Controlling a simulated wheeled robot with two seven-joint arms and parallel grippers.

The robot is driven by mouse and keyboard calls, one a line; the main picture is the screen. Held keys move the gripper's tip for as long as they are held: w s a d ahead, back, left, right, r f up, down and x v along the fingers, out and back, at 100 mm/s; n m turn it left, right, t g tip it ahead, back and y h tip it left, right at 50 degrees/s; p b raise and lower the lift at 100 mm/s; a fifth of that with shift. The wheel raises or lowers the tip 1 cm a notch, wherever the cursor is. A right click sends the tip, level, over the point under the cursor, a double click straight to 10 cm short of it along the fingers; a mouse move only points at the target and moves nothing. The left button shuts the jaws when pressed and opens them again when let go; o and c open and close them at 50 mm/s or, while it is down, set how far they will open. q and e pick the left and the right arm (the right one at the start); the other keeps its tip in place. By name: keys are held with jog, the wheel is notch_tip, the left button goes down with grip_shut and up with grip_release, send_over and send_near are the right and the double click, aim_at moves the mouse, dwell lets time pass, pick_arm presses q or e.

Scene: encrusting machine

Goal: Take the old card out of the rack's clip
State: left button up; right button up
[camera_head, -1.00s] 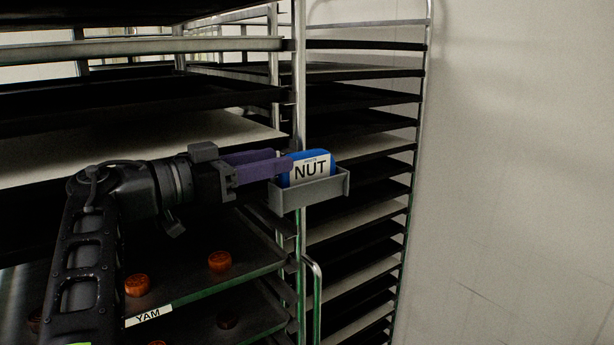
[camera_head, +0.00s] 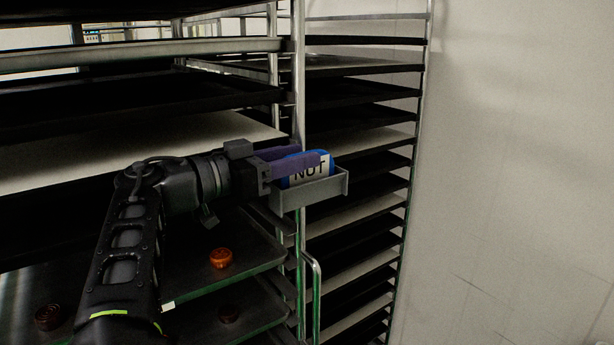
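The old card, a white label reading NUT with a blue edge (camera_head: 325,171), stands upright in the grey clip (camera_head: 312,191) on the rack's post. The fingers look apart, and I see no clear contact with the card.
The rack's metal post (camera_head: 299,100) stands right behind the clip. Trays fill the rack on the left, one with a round orange-brown piece (camera_head: 220,258). A second rack of dark trays (camera_head: 360,117) stands behind. The wall (camera_head: 520,150) at right has free room before it.

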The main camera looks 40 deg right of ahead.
jog(key=shift+c, duration=0.6)
grip_shut()
